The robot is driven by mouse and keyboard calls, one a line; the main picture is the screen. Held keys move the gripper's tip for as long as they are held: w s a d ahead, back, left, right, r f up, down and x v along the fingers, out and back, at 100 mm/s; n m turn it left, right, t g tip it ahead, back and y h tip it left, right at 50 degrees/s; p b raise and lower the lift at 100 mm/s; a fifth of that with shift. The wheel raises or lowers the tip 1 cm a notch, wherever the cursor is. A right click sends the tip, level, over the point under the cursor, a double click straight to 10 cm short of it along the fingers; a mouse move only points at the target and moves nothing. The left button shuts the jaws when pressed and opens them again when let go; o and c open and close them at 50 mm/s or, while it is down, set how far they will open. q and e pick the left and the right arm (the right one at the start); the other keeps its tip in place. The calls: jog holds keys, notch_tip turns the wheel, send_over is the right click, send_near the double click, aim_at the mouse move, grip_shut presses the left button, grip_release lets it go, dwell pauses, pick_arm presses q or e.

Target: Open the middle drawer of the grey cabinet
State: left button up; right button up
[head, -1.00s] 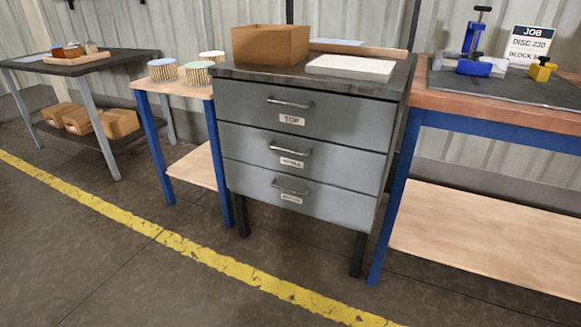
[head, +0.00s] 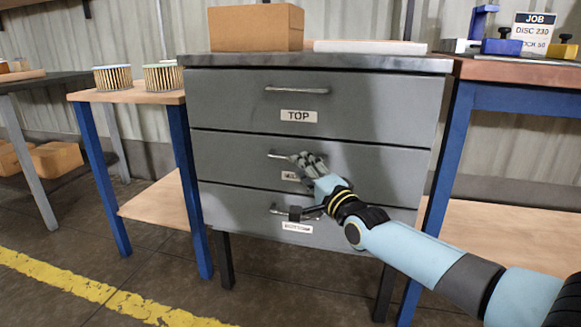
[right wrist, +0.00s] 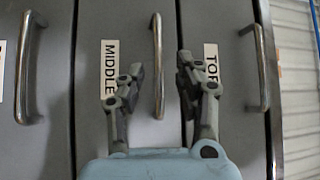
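The grey cabinet (head: 215,103) stands straight ahead with three drawers labelled from top to bottom. The middle drawer (head: 228,160) is closed, its front in line with the others. Its bar handle (head: 276,154) shows at its left end; my right gripper (head: 300,161) covers the rest. In the right wrist view, the fingers of my right gripper (right wrist: 160,66) are open, one on each side of the middle handle (right wrist: 157,40), beside the MIDDLE label (right wrist: 109,72). I cannot tell whether a finger touches the handle. My left gripper is not in view.
The top handle (head: 297,90) and bottom handle (head: 280,211) lie close above and below. A cardboard box (head: 256,29) and a pale slab (head: 368,46) sit on the cabinet. Blue-legged benches flank it; the left one carries filter cartridges (head: 113,78).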

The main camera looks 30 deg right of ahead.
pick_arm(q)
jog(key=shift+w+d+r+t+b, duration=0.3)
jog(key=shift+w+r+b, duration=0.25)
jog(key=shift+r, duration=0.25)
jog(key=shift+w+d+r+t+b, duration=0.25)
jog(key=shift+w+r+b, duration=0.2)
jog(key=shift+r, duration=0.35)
pick_arm(e)
jog(key=shift+w+d+r, duration=0.1)
jog(key=shift+w+r, duration=0.05)
jog(key=shift+w, duration=1.3)
jog(key=shift+w+d+r, duration=0.1)
jog(key=shift+w+r, duration=0.05)
jog(key=shift+w, duration=1.3)
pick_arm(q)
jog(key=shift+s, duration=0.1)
pick_arm(e)
grip_shut()
jog(key=shift+f, duration=0.1)
